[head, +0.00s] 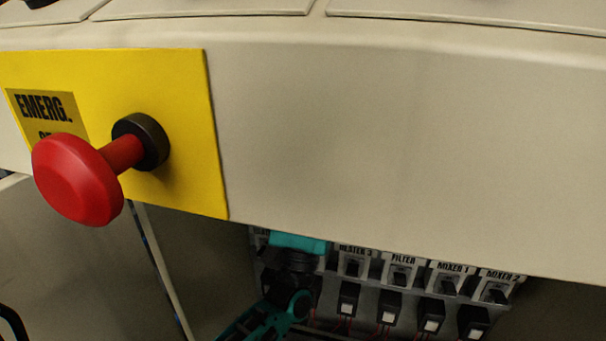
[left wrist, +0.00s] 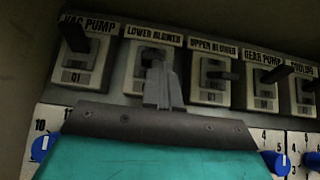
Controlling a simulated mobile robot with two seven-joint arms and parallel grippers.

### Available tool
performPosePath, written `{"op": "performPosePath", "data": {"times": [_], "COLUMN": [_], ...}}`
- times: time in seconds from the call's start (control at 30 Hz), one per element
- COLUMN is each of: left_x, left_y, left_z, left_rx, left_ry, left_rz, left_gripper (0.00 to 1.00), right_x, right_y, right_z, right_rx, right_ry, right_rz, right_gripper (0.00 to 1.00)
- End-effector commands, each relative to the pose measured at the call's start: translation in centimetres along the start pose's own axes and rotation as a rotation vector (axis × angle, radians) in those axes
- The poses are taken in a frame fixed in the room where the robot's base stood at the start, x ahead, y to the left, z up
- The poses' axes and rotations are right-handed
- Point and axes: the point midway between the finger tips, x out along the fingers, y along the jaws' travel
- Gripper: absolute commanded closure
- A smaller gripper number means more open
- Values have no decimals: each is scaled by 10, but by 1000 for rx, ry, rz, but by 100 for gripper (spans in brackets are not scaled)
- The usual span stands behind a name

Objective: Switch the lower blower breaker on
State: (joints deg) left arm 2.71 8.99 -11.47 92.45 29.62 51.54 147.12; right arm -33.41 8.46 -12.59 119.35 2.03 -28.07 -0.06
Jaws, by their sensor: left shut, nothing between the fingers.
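The lower blower breaker (left wrist: 137,83) is in the left wrist view, second from the left in a labelled row. It has a pale plate and a dark lever, partly covered by my left gripper. My left gripper (left wrist: 156,68) is shut and empty, with its grey fingertips right in front of this breaker, at its lever. I cannot tell whether they touch the lever, nor clearly how the lever is set. In the head view my teal left arm reaches under the console edge, and its fingertips are hidden. My right gripper is not in view.
The vac pump breaker (left wrist: 80,65) is left of it; the upper blower (left wrist: 212,80) and gear pump (left wrist: 262,90) breakers are right. Blue knobs (left wrist: 40,148) sit below. In the head view, a red emergency stop button (head: 78,180) juts out from the overhanging console (head: 400,140).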

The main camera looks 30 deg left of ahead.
Motion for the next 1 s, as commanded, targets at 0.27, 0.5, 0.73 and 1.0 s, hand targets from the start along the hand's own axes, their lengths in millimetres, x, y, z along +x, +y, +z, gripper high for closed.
{"op": "performPosePath", "data": {"times": [0.27, 0.5, 0.73, 1.0], "left_x": [13, 17, 12, -11], "left_y": [-3, -3, -3, -4], "left_z": [20, 28, 23, 29], "left_rx": [-2, -2, -1, -1], "left_ry": [163, 313, 343, 346], "left_rz": [2, 2, 1, -1], "left_gripper": [100, 100, 100, 100], "right_x": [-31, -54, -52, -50], "right_y": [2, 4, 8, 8], "right_z": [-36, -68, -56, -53], "right_rx": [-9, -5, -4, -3], "right_ry": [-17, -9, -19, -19], "right_rz": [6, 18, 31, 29], "right_gripper": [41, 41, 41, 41]}}
